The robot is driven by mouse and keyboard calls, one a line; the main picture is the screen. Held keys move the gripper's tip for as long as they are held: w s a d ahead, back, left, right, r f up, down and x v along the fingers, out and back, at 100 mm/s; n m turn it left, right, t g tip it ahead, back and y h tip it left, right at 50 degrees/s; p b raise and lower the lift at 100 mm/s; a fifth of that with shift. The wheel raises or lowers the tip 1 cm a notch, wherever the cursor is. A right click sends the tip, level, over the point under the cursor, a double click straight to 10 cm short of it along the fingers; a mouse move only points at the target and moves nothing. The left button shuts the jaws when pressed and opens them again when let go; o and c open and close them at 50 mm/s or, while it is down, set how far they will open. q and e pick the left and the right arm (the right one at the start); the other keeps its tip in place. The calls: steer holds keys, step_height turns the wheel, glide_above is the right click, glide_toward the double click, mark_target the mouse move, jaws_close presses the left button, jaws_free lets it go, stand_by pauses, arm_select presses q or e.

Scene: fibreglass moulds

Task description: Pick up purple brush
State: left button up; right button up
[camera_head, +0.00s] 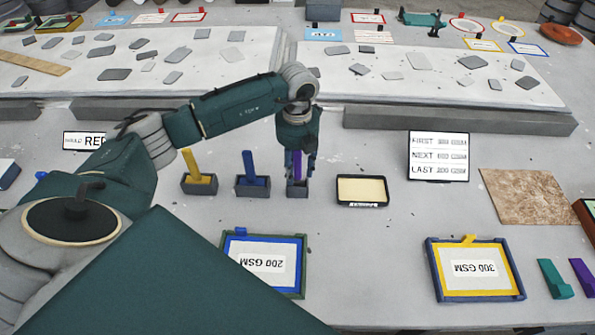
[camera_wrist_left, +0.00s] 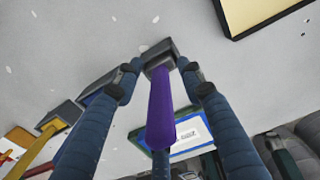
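The purple brush (camera_head: 297,167) stands upright in a small dark holder (camera_head: 297,188), at the right end of a row of three brushes. My left gripper (camera_head: 298,152) is directly above it, pointing down. In the left wrist view the purple handle (camera_wrist_left: 161,110) lies between the two fingers of the left gripper (camera_wrist_left: 160,78), with a gap on each side. The fingers are open around the handle and do not visibly touch it. My right gripper is not in view.
A blue brush (camera_head: 249,170) and a yellow brush (camera_head: 194,168) stand in holders to the left. A shallow tray (camera_head: 362,204) is just to the right. A blue "200 GSM" frame (camera_head: 230,262) lies in front. A text sign (camera_head: 438,178) stands further right.

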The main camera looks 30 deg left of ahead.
arm_select(q)
steer(key=shift+f, duration=0.1)
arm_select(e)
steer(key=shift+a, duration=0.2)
arm_select(q)
jaws_close()
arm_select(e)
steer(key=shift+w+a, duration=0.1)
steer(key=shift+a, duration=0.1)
arm_select(q)
steer(key=shift+w+r, duration=0.1)
steer(key=shift+r, duration=0.5)
step_height(320, 180, up, 13)
steer(key=b, duration=0.3)
steer(key=shift+b, duration=0.4)
step_height(320, 180, up, 6)
steer(key=p, duration=0.1)
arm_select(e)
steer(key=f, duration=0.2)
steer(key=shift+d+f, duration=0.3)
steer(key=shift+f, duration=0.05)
